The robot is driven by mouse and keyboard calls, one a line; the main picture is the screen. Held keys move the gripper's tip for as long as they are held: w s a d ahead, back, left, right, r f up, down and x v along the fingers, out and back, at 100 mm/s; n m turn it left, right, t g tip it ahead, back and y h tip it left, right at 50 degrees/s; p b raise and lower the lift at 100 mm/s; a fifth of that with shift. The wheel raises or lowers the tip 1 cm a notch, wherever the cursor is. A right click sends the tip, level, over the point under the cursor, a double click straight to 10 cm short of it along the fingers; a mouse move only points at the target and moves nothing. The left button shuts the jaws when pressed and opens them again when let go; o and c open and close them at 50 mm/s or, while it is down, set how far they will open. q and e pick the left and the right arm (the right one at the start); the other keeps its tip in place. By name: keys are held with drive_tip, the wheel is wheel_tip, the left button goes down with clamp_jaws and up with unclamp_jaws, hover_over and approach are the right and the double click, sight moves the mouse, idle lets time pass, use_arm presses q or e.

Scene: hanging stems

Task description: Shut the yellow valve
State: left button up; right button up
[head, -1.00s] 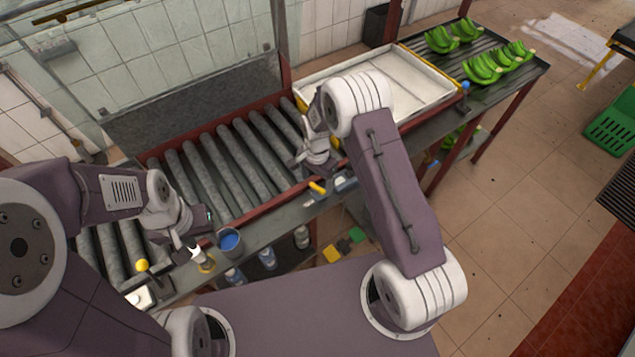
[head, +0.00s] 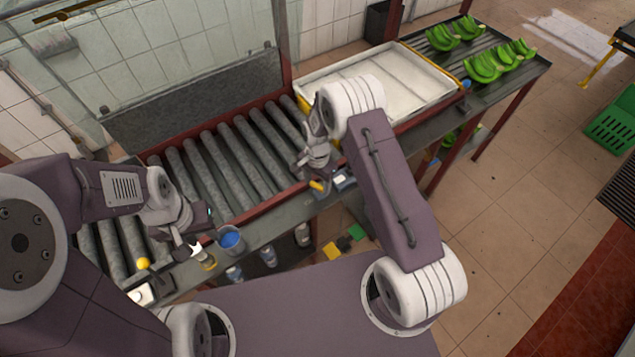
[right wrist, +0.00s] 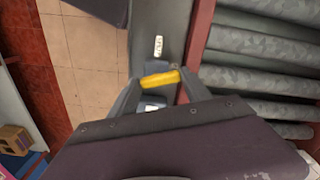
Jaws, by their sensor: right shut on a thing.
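The yellow valve's handle (head: 317,185) is a short yellow bar at the front rail of the roller table in the head view. It also shows in the right wrist view (right wrist: 160,79), lying between the fingertips and nearly crosswise to the grey rail strip. My right gripper (head: 316,178) is shut on this handle. The valve's body is mostly hidden by the gripper. My left gripper (head: 188,249) is at the left end of the rail, beside a blue-filled cup and well away from the valve. Its finger gap is too small to make out.
A white tray (head: 430,65) and green bananas (head: 483,68) are at the back right.

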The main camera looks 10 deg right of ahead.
sight(318, 187)
drive_tip(key=n, duration=0.2)
drive_tip(key=shift+f+n+b, duration=0.1)
drive_tip(key=shift+n+b, duration=0.3)
drive_tip(key=n, duration=0.3)
drive_tip(key=shift+s+a+n+b, duration=0.1)
drive_tip(key=shift+s+n+b, duration=0.05)
drive_tip(key=shift+n+b, duration=0.2)
drive_tip(key=n, duration=0.4)
drive_tip(key=shift+s+b, duration=0.15)
drive_tip(key=shift+b, duration=0.25)
drive_tip(key=shift+n, duration=1.65)
drive_tip(key=o, duration=1.4)
drive_tip(key=shift+c, duration=0.2)
wheel_tip(318, 187, up, 9)
drive_tip(key=b, duration=0.2)
